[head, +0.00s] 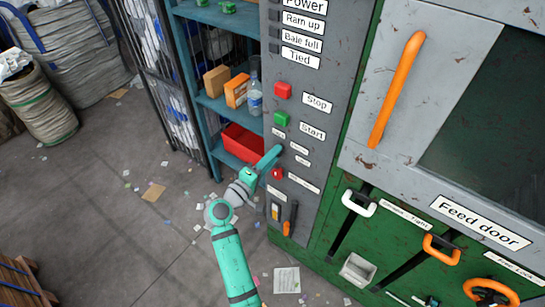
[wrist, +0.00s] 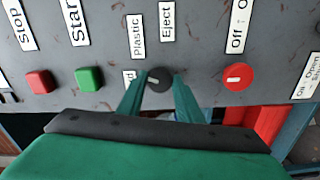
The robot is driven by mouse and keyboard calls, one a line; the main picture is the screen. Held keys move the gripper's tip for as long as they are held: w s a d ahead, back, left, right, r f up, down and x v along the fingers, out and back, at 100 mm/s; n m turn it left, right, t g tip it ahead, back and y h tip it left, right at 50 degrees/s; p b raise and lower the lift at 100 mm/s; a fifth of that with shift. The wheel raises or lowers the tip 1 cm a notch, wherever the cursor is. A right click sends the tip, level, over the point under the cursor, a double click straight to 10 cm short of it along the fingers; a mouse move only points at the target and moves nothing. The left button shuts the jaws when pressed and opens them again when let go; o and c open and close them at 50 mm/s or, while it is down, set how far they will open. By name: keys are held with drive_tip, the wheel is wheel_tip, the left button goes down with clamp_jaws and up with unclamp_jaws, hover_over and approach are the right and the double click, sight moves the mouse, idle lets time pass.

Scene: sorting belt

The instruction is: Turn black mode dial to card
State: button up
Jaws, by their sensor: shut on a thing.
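The black mode dial (wrist: 159,79) sits on the grey control panel in the wrist view. A pale mark on it appears to point left, towards a partly covered label ending in "rd" (wrist: 129,78). The labels Plastic (wrist: 136,36) and Eject (wrist: 167,22) stand above it in that view. My gripper (wrist: 158,84) is shut on the dial, with one green finger on each side. In the head view my gripper (head: 277,151) reaches the panel below the Start button and hides the dial.
A red knob (wrist: 237,77) is beside the dial, and it also shows below my gripper in the head view (head: 278,173). The red Stop button (head: 283,90) and green Start button (head: 281,119) are above. A blue shelf with a red bin (head: 240,142) stands left of the panel.

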drive_tip(key=shift+n, duration=2)
drive_tip(key=o, duration=1)
drive_tip(key=shift+o, duration=0.2)
drive_tip(key=v, duration=1.1)
drive_tip(key=shift+w, duration=0.1)
